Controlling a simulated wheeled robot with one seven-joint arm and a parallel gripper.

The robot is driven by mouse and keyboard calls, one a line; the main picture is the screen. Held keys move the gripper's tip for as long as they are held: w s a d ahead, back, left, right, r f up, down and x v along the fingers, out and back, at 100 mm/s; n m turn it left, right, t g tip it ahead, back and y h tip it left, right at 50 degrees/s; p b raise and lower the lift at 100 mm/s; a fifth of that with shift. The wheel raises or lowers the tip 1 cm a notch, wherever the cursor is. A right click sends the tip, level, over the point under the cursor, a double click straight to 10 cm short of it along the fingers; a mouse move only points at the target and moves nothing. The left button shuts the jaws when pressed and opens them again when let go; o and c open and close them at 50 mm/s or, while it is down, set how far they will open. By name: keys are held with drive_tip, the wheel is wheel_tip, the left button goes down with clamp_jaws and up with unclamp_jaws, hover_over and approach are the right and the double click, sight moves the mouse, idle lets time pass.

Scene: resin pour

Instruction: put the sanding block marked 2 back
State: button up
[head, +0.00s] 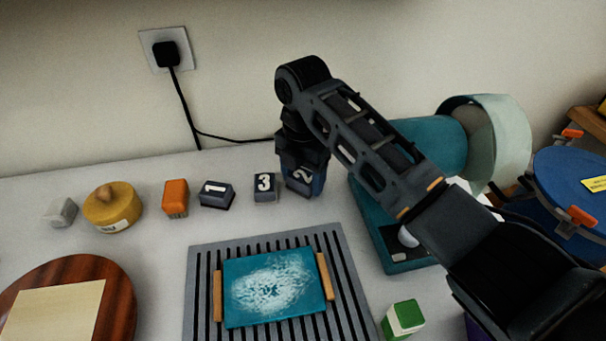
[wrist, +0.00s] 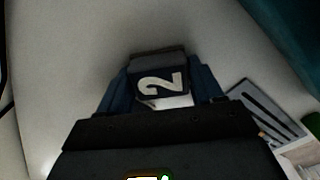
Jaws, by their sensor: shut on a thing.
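The sanding block marked 2 (head: 303,178) is dark with a white numeral. My gripper (head: 301,185) is shut on it, near the back of the table and just right of the block marked 3 (head: 265,186). In the wrist view the block marked 2 (wrist: 158,80) sits between the two blue fingers, its numeral turned sideways. I cannot tell whether its underside touches the table. The block marked 1 (head: 216,194) stands left of block 3, in the same row.
An orange block (head: 175,197), a yellow lidded pot (head: 112,207) and a grey block (head: 61,212) continue the row leftward. A slatted rack (head: 352,284) holding a teal tray lies in front. A teal machine (head: 400,256) stands close on the right. A green-and-white block (head: 403,319) is at front.

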sight(303, 176)
drive_tip(key=o, duration=1)
drive_tip(key=shift+f, duration=0.1)
drive_tip(key=shift+r+b, duration=0.45)
drive_tip(key=shift+r, duration=3.45)
